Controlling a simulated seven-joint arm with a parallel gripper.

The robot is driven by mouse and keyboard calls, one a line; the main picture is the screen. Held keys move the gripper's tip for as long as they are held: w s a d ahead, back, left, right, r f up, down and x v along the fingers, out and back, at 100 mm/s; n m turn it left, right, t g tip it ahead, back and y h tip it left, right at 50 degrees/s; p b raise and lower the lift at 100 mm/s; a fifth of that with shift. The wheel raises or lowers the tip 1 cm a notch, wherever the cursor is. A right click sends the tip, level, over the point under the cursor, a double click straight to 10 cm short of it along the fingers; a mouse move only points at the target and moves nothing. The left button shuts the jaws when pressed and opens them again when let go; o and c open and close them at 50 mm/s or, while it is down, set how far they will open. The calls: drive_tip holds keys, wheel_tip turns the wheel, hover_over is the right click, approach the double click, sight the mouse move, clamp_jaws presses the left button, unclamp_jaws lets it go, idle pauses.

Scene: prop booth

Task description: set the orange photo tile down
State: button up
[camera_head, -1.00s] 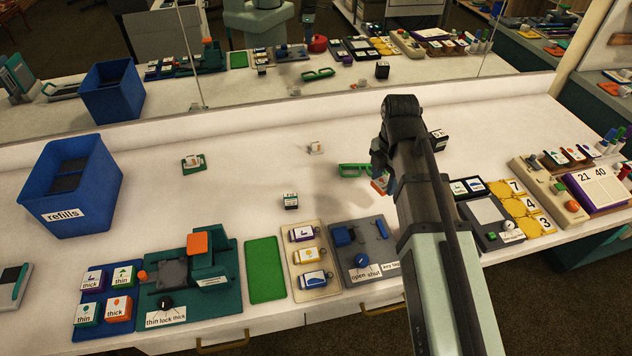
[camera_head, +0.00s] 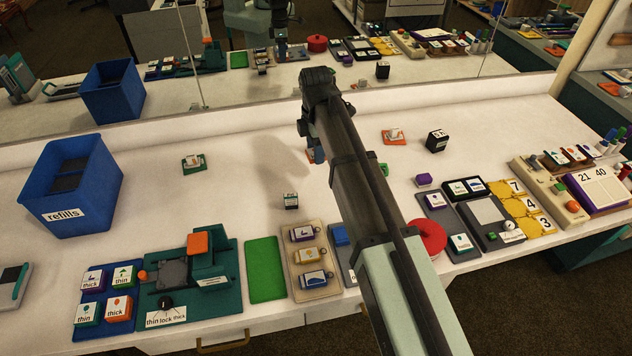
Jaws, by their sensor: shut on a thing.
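My gripper (camera_head: 311,146) is above the middle of the white table, seen from behind and partly covered by its own arm. It is shut on the orange photo tile (camera_head: 311,156), of which only a small orange and bluish edge shows below the fingers. I cannot tell whether the tile touches the table. The bare green mat (camera_head: 265,270) lies in front, to the lower left of the gripper.
A tray (camera_head: 103,293) of picture blocks and a teal press (camera_head: 212,280) stand front left. The blue refills bin (camera_head: 72,187) is behind them. A beige tray (camera_head: 318,285) of blocks stands right of the mat.

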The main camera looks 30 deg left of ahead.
sight(316, 182)
drive_tip(key=shift+m, duration=0.5)
drive_tip(key=shift+f, duration=5)
drive_tip(key=shift+f, duration=0.15)
drive_tip(key=o, duration=1)
wheel_tip(316, 182, up, 12)
drive_tip(key=shift+r, duration=0.15)
